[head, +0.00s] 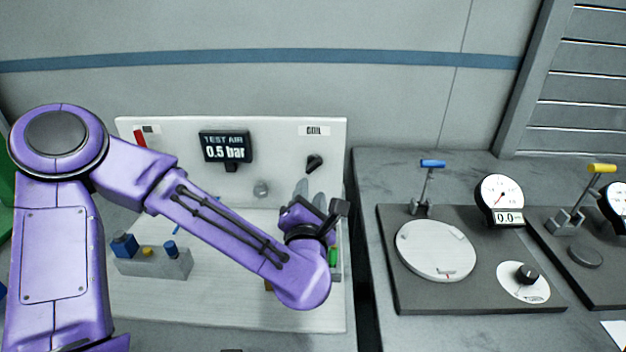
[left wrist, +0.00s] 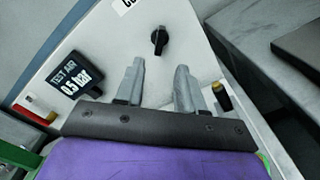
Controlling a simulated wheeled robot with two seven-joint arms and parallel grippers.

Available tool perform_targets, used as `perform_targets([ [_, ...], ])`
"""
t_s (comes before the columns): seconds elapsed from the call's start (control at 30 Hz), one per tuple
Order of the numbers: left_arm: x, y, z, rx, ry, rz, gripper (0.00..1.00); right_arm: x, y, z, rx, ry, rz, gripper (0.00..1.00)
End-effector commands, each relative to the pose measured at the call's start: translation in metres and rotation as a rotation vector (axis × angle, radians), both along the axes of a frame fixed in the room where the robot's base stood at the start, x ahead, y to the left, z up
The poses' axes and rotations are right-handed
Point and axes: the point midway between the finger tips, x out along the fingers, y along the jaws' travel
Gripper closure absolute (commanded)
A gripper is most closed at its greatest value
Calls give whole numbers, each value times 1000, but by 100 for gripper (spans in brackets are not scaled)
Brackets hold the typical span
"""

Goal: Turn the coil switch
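The coil switch (head: 314,162) is a black knob on the upright white panel, under a small label that is hard to read in the head view. It also shows in the left wrist view (left wrist: 159,40), beyond my fingertips and about midway between them. My left gripper (head: 311,193) is open, with its two grey fingers apart and nothing between them. In the head view it is just below the switch. In the left wrist view the gripper (left wrist: 160,65) does not appear to touch the switch. My right gripper is not in view.
A display (head: 226,147) reading "TEST AIR 0.5 bar" is left of the switch. A grey block with blue pieces (head: 152,262) stands on the white base. A dark plate (head: 393,289) with a dial, gauge and blue-handled lever is at right. The panel around the switch is clear.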

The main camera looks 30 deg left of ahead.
Motion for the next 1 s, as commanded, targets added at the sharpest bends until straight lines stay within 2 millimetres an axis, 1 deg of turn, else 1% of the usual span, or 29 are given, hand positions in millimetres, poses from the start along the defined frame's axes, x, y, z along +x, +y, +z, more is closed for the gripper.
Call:
perform_targets([
  [0.03, 9, 6, 4, -1, 3, 6, 62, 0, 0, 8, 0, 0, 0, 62],
  [0.2, 44, 23, 4, -1, 4, 5, 62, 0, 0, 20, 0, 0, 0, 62],
  [0.3, 62, 31, 4, -1, 3, 3, 62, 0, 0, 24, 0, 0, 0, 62],
  [0.4, 74, 36, 3, 0, 2, 0, 62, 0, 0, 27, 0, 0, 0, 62],
  [0.53, 81, 39, 2, 1, 1, -1, 62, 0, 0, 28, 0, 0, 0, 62],
  [0.73, 82, 39, 1, 0, 1, -2, 62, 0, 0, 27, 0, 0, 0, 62],
  [0.77, 82, 39, 1, 1, 1, -2, 65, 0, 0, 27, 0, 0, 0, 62],
  [0.8, 82, 39, 1, 0, 0, -1, 78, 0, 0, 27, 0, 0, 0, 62],
  [0.87, 81, 39, 1, 0, 0, -1, 98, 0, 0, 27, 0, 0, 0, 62],
  [0.9, 81, 39, 1, 1, 0, -1, 100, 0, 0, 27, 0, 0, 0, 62],
  [1.0, 81, 39, 1, 1, 1, -1, 100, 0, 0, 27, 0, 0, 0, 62],
])
